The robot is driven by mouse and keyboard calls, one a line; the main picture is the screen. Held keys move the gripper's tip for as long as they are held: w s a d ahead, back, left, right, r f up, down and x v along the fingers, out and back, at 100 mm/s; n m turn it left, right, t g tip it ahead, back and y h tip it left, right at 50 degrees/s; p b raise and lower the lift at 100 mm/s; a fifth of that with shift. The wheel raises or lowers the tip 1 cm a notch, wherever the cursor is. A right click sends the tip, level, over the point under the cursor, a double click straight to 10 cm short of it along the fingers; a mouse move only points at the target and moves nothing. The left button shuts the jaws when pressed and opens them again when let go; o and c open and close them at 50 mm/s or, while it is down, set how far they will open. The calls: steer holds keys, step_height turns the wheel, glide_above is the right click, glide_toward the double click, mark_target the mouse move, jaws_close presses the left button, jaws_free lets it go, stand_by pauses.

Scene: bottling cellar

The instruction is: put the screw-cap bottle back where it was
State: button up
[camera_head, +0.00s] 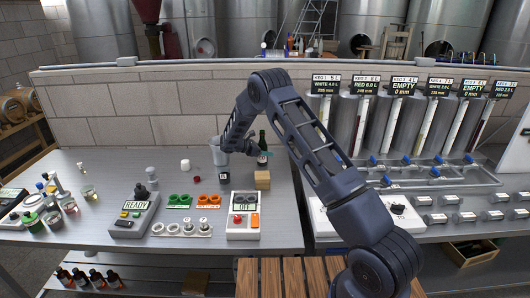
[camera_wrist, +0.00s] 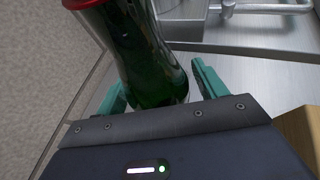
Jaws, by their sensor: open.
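A dark green bottle (camera_wrist: 150,62) with a red part at its top edge fills the upper middle of the wrist view. In the head view a dark bottle (camera_head: 262,141) with a pale label stands upright on the grey bench (camera_head: 95,165) near the back wall. My gripper (camera_wrist: 157,76) is open, with one teal finger on each side of the bottle. A gap shows at the right finger; contact at the left finger is unclear. In the head view my gripper (camera_head: 262,157) is partly hidden at the bottle. The bottle's base is hidden by my gripper in the wrist view.
A wooden block (camera_head: 262,180) stands just in front of the bottle and shows at the right of the wrist view (camera_wrist: 300,132). A dark container (camera_head: 224,177) and a grey cup (camera_head: 217,152) are left of it. Control boxes (camera_head: 243,222) stand nearer the front edge.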

steer(key=v, duration=0.7)
steer(key=shift+a, duration=0.2)
steer(key=shift+s, duration=0.15)
steer(key=s+m+g+y, duration=0.1)
steer(key=s+g+y, duration=0.1)
steer(key=s+g, duration=0.3)
steer(key=s+d+r+m+y, duration=0.3)
steer(key=s+d+r+m, duration=0.2)
steer(key=s+d+r, duration=0.55)
steer(key=s+d+r+m+y, duration=0.3)
steer(key=s+d+r+m, duration=0.35)
steer(key=d+r, duration=0.75)
steer(key=s+d+r+m+t+y, duration=0.1)
steer(key=s+d+m, duration=0.1)
steer(key=s, duration=0.7)
steer(key=s+d+r+m+t+y, duration=0.2)
steer(key=s+d+m, duration=0.1)
steer(key=s, duration=0.6)
steer(key=s+d+r+m+t+y, duration=0.1)
steer(key=s+d+m, duration=0.2)
steer(key=s, duration=0.7)
steer(key=shift+d+r+m+t, duration=0.25)
steer(key=shift+m+t, duration=0.05)
steer(key=shift+m, duration=0.65)
